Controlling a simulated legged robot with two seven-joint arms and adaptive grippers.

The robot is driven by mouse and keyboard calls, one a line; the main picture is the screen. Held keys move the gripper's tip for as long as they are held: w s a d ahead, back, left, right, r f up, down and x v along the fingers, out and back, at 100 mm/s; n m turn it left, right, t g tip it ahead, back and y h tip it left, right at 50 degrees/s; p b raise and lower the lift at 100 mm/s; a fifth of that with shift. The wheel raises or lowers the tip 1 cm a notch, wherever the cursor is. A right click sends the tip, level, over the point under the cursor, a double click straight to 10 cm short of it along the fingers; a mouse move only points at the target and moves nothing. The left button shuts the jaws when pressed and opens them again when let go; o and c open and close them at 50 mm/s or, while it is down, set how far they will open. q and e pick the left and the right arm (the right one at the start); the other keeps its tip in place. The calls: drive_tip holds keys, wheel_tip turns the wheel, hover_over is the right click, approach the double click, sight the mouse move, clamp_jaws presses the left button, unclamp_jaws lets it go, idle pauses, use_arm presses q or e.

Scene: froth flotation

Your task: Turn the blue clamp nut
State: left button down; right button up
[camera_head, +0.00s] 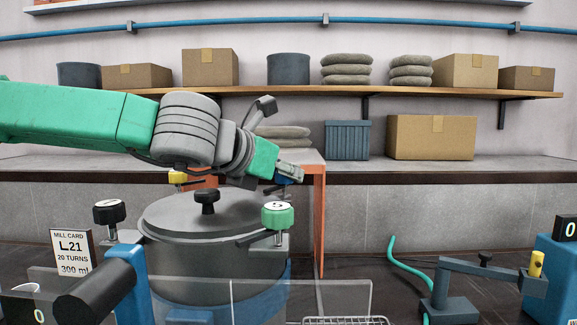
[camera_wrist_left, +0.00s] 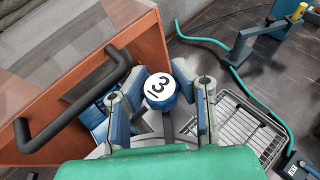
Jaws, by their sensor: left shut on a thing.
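The blue clamp nut (camera_wrist_left: 161,92) has a white top marked 3 and sits between the two fingers of my left gripper (camera_wrist_left: 163,103) in the left wrist view. The fingers are shut on its sides. In the head view my left gripper (camera_head: 289,174) reaches over the far right side of the grey lidded vessel (camera_head: 215,215); there the nut is mostly hidden by the gripper. A green nut (camera_head: 277,215) stands nearer at the right, a black nut (camera_head: 109,211) at the left and a yellow nut (camera_head: 177,177) at the back. My right gripper is out of view.
A black knob (camera_head: 207,198) rises from the lid's middle, below my left arm. An orange frame (camera_head: 319,215) stands behind the vessel. A wire rack (camera_wrist_left: 250,130) lies right of the gripper. A mill card (camera_head: 73,252) stands at left. A dark jointed stand (camera_head: 455,285) is at right.

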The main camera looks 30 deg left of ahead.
use_arm(q)
drive_tip(key=shift+s+d+m+h+p, duration=0.1)
drive_tip(key=shift+m+h+p, duration=0.65)
drive_tip(key=shift+p, duration=0.25)
drive_tip(key=shift+f+h+p, duration=0.1)
drive_tip(key=shift+h+p, duration=0.15)
drive_tip(key=shift+p, duration=0.05)
drive_tip(key=shift+m, duration=0.25)
